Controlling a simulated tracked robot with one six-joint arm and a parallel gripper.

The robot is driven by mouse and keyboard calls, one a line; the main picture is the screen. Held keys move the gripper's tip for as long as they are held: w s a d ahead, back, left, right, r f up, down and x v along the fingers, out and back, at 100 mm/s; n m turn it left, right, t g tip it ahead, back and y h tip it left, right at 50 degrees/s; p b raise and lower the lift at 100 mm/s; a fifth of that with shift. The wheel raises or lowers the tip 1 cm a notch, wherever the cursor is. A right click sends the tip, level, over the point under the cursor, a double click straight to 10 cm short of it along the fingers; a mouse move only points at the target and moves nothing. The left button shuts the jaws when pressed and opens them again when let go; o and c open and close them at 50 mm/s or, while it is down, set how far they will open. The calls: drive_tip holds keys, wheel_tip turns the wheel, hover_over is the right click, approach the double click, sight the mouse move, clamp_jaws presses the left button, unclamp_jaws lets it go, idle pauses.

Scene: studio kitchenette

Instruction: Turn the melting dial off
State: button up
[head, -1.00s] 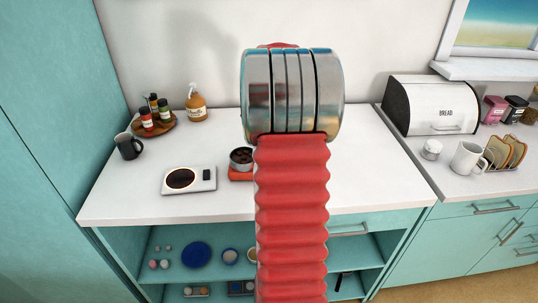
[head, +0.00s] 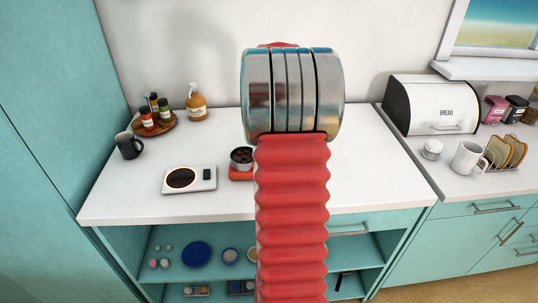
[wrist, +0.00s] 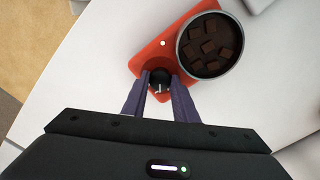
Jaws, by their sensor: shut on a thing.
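A red melting unit (wrist: 155,52) lies on the white counter in the wrist view, with a round metal pot (wrist: 208,44) of dark chocolate chunks on it. Its black dial (wrist: 161,87) sits at the near edge of the unit. A small pale dot, which looks like a light, shows on the red top above the dial. My gripper (wrist: 161,78), with purple fingers, is shut on the dial, one finger on each side. In the head view my arm covers part of the red unit (head: 239,174). The pot (head: 242,155) shows beside the arm, while the dial and gripper are hidden.
A white scale-like device with a round dark plate (head: 204,187) lies left of the unit. A dark mug (head: 128,148), a spice tray (head: 165,130) and a soap bottle (head: 196,106) stand further back left. The counter front is clear.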

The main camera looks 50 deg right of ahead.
drive_tip(key=n, duration=0.4)
drive_tip(key=shift+n, duration=1.7)
drive_tip(key=o, duration=1.1)
drive_tip(key=shift+c, duration=0.2)
drive_tip(key=shift+r, duration=0.1)
drive_tip(key=shift+w+r, duration=0.15)
drive_tip(key=shift+r, duration=3.75)
